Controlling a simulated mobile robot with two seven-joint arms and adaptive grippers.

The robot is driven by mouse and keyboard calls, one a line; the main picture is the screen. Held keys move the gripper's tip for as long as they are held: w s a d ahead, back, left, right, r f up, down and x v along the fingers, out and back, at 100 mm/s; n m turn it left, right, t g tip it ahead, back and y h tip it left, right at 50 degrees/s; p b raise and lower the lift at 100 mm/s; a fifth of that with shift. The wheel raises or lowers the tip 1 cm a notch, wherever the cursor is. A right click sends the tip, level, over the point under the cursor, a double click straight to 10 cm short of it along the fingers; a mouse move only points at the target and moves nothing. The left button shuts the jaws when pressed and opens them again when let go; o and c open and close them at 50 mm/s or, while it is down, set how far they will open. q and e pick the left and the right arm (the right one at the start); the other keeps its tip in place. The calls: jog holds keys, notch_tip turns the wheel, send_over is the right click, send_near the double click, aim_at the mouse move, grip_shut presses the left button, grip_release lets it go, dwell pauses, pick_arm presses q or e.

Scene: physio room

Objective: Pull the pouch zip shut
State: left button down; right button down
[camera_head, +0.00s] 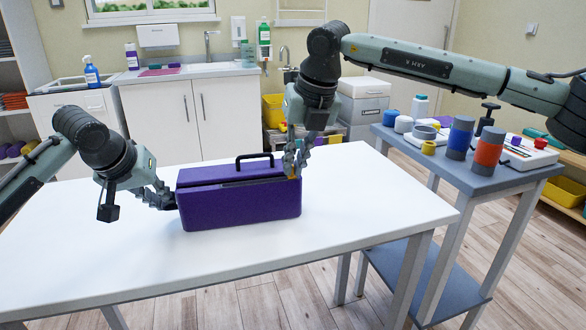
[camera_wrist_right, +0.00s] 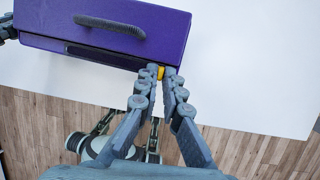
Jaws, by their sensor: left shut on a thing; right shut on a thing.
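The purple pouch (camera_head: 240,208) is a long box shape with a black handle (camera_head: 254,158) on top, standing on the white table. A dark strip along its upper edge runs toward my right gripper; it also shows in the right wrist view on the pouch (camera_wrist_right: 165,25). My right gripper (camera_head: 295,174) is shut on a small yellow zip pull (camera_wrist_right: 160,72) near the pouch's right end. Its fingertips (camera_wrist_right: 168,70) cover most of the pull. My left gripper (camera_head: 170,200) is shut on the pouch's left end; its exact grip is partly hidden.
The white table (camera_head: 370,200) is clear around the pouch. A grey side table (camera_head: 480,182) at the right holds jars, bottles and rolls. A sink counter (camera_head: 185,75) stands behind.

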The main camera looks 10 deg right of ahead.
pick_arm(q)
jog(key=shift+d+f, duration=0.1)
jog(key=shift+d, duration=0.05)
pick_arm(e)
jog(key=shift+a, duration=2.45)
pick_arm(q)
jog(key=shift+s, duration=0.1)
pick_arm(e)
jog(key=shift+a, duration=3.95)
jog(key=c, duration=1.5)
grip_release()
jog(key=shift+s+d, duration=0.1)
pick_arm(q)
jog(key=shift+a, duration=0.2)
pick_arm(e)
jog(key=shift+r, duration=4)
pick_arm(q)
jog(key=c, duration=1.6)
grip_release()
jog(key=shift+c, duration=0.2)
